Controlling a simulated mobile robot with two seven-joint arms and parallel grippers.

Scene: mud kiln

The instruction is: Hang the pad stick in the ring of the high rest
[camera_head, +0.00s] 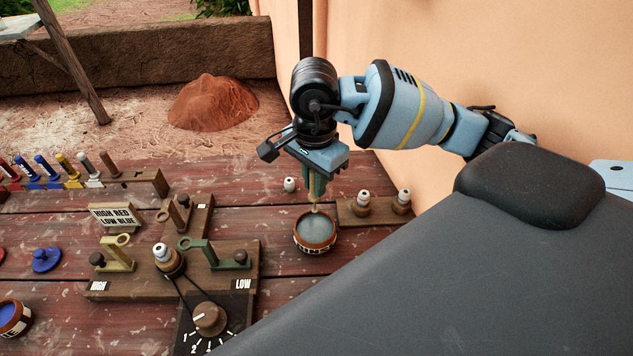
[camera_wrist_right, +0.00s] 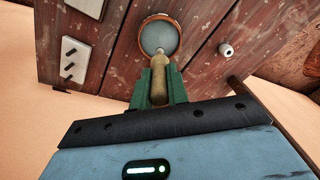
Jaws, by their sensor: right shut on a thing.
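My right gripper (camera_head: 314,196) points down over a small round bowl (camera_head: 314,248) of grey liquid. Its green fingers are shut on a tan stick, likely the pad stick; in the right wrist view the stick (camera_wrist_right: 159,82) sits between the fingers and points at the bowl (camera_wrist_right: 158,36). Its lower end is at or just above the bowl; I cannot tell whether it touches the liquid. The high rest (camera_head: 118,262) is a yellowish bracket beside the HIGH label, with an open ring (camera_head: 122,240) on top. A green bracket with a ring (camera_head: 200,245) stands near the LOW label. My left gripper is not in view.
A sign (camera_head: 116,216) reads HIGH RED LOW BLUE. A dial (camera_head: 208,318) is at the front of the wooden stand. A rack (camera_head: 135,178) of coloured sticks stands at the back left. A wooden block (camera_head: 372,212) with white-tipped knobs is right of the bowl, near the wall.

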